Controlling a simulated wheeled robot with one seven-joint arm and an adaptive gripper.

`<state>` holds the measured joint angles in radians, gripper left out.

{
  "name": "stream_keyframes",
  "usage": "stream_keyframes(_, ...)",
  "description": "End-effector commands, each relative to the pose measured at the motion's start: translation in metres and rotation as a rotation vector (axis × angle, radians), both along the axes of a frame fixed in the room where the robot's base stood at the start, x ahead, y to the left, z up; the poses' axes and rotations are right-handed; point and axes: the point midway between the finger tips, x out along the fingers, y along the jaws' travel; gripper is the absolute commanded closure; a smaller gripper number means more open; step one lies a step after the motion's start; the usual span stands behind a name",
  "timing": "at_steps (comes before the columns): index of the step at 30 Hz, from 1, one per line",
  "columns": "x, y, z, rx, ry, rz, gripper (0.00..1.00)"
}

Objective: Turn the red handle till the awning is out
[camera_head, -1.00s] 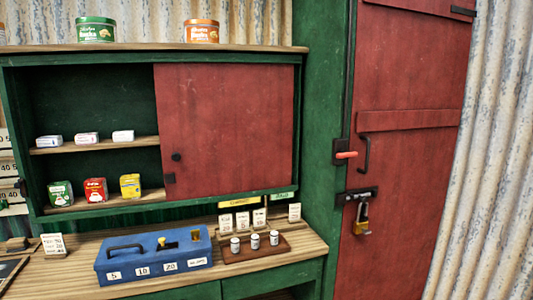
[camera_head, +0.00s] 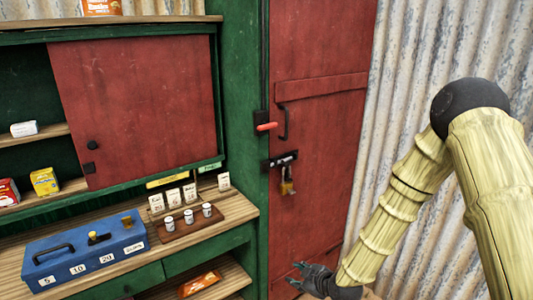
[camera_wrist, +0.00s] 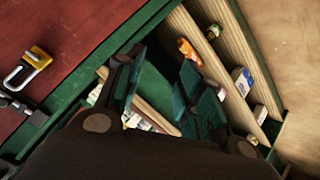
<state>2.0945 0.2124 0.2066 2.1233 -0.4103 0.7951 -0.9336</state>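The red handle (camera_head: 266,126) sticks out to the right from a dark mount on the green post, beside the red door's left edge. A dark rod runs up from the mount. My gripper (camera_head: 308,272) is low in front of the red door, well below the handle and apart from it. In the wrist view its two fingers (camera_wrist: 158,90) stand apart with nothing between them, so it is open. The handle does not show in the wrist view. The awning is in neither view.
A brass padlock (camera_head: 287,186) hangs from a hasp on the red door (camera_head: 318,110), below the handle, and a dark pull (camera_head: 285,124) is right beside it. A counter (camera_head: 235,213) with a blue cash box (camera_head: 85,250) is at left. Corrugated wall (camera_head: 400,70) is at right.

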Motion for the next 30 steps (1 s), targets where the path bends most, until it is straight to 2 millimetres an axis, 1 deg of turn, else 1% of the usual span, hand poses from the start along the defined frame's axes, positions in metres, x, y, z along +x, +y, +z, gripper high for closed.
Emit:
stream_keyframes(1,0.031,0.006,0.049,-0.024,-0.109,0.053,0.62)
stream_keyframes(2,0.046,0.01,0.072,-0.047,-0.172,0.089,0.62)
stream_keyframes(3,0.066,0.016,0.105,-0.077,-0.259,0.134,0.62)
stream_keyframes(5,0.093,0.022,0.155,-0.127,-0.389,0.193,0.62)
stream_keyframes(6,0.109,0.026,0.188,-0.162,-0.475,0.227,0.62)
stream_keyframes(8,0.129,0.029,0.236,-0.215,-0.594,0.269,0.62)
stream_keyframes(9,0.14,0.032,0.264,-0.251,-0.667,0.295,0.62)
stream_keyframes(11,0.153,0.034,0.304,-0.301,-0.765,0.324,0.62)
stream_keyframes(12,0.16,0.035,0.328,-0.331,-0.822,0.338,0.62)
stream_keyframes(15,0.172,0.038,0.372,-0.393,-0.932,0.362,0.62)
stream_keyframes(18,0.178,0.038,0.397,-0.432,-0.994,0.375,0.62)
stream_keyframes(21,0.181,0.04,0.407,-0.447,-1.021,0.38,0.62)
stream_keyframes(26,0.191,0.047,0.409,-0.45,-1.024,0.381,0.62)
stream_keyframes(30,0.205,0.057,0.41,-0.449,-1.022,0.381,0.62)
